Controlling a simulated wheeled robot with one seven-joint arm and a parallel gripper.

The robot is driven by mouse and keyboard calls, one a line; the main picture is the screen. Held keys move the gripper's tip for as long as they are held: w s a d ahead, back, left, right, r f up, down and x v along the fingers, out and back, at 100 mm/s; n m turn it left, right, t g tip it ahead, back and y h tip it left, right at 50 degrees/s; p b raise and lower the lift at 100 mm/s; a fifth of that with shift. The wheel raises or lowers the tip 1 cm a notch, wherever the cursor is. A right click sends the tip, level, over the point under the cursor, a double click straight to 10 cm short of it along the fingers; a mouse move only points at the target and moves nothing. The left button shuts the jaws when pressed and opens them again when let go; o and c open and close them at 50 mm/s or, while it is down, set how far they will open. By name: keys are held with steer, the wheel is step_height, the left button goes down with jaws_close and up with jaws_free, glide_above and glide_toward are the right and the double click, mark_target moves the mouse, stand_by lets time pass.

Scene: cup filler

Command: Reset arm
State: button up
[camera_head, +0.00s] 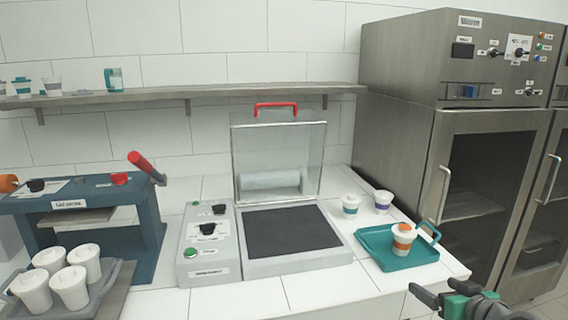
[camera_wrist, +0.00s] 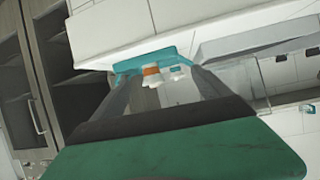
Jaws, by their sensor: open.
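My gripper (camera_head: 430,296) shows at the lower right of the head view, in front of the counter's front edge. It is open, and nothing shows between its fingers. The wrist view looks past the two dark fingers (camera_wrist: 157,92) towards the teal tray (camera_wrist: 166,53). In the head view the teal tray (camera_head: 372,244) lies on the right end of the counter, beyond my gripper. A white cup with an orange band (camera_head: 402,241) stands upright on the tray, apart from my gripper.
Two banded cups (camera_head: 350,207) stand behind the tray. A machine with a raised clear lid (camera_head: 279,160) is at the centre. A blue lid press (camera_head: 75,215) and a tray of white cups (camera_head: 66,290) are left. Steel cabinets (camera_head: 480,190) stand right. A shelf (camera_head: 170,93) spans the wall.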

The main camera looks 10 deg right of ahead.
steer(key=w+a+n+g+y+p, duration=0.25)
steer(key=a+g+p, duration=0.2)
steer(key=a, duration=1.35)
steer(key=s+a+r+m+g+h+p, duration=0.1)
steer(key=s+a+g+p, duration=0.3)
steer(key=s+a, duration=0.5)
steer(key=a+g, duration=0.1)
steer(key=a, duration=0.2)
steer(key=shift+s+a+r, duration=0.15)
steer(key=shift+s+a, duration=0.05)
steer(key=shift+s, duration=0.15)
